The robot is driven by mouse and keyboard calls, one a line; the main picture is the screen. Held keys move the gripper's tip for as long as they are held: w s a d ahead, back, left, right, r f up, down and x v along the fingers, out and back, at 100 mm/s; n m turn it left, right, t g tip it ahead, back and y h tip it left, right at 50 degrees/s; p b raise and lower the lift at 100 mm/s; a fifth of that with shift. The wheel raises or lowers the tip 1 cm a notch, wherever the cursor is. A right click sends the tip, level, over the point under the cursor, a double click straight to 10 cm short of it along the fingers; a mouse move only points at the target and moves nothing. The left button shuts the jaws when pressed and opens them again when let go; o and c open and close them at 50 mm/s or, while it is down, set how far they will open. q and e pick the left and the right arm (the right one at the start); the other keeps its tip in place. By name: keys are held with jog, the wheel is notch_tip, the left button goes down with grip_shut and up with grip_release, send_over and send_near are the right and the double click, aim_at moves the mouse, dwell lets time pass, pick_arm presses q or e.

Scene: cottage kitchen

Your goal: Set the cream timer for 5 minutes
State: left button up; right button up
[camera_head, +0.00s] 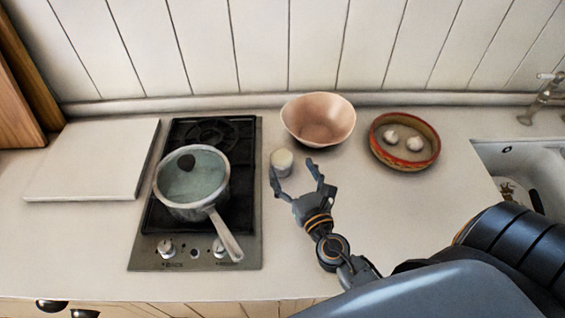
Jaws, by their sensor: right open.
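The cream timer (281,161) is a small, round, pale cylinder standing on the counter, between the hob and the pink bowl. My right gripper (295,176) comes in from the lower right, with its two fingers spread and pointing away toward the timer. The left finger's tip is close to the timer's near side, and the right finger is to the right of it. I cannot tell whether a finger touches the timer. Any markings on the timer are too small to read. My left gripper does not show.
A black hob (242,215) with a lidded pot (181,205) is left of the timer, the pot's handle pointing to the front. A pink bowl (318,118) stands behind; a red-rimmed dish (432,158) holds white bulbs. A sink (540,160) is at right. The front counter is fairly clear.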

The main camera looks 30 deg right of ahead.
aim_at(284, 166)
notch_tip(284, 166, down, 3)
jog(key=shift+r+b, duration=0.1)
jog(key=shift+b, duration=0.2)
jog(key=shift+w+d+f, duration=0.1)
jog(key=shift+w+f, duration=0.15)
jog(key=shift+w, duration=0.15)
pick_arm(q)
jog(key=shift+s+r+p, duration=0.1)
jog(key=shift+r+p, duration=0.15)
jog(key=shift+p, duration=0.9)
pick_arm(e)
jog(key=w, duration=0.4)
jog(key=w+d, duration=0.1)
jog(key=w, duration=0.1)
jog(key=shift+w, duration=0.35)
jog(key=c, duration=1.2)
jog(key=shift+a+r+m+h, duration=0.1)
jog(key=shift+m+h, duration=0.3)
jog(key=shift+h, duration=0.2)
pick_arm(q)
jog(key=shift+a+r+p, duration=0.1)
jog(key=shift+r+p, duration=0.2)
pick_arm(e)
jog(key=shift+m+h, duration=0.3)
jog(key=shift+h, duration=0.2)
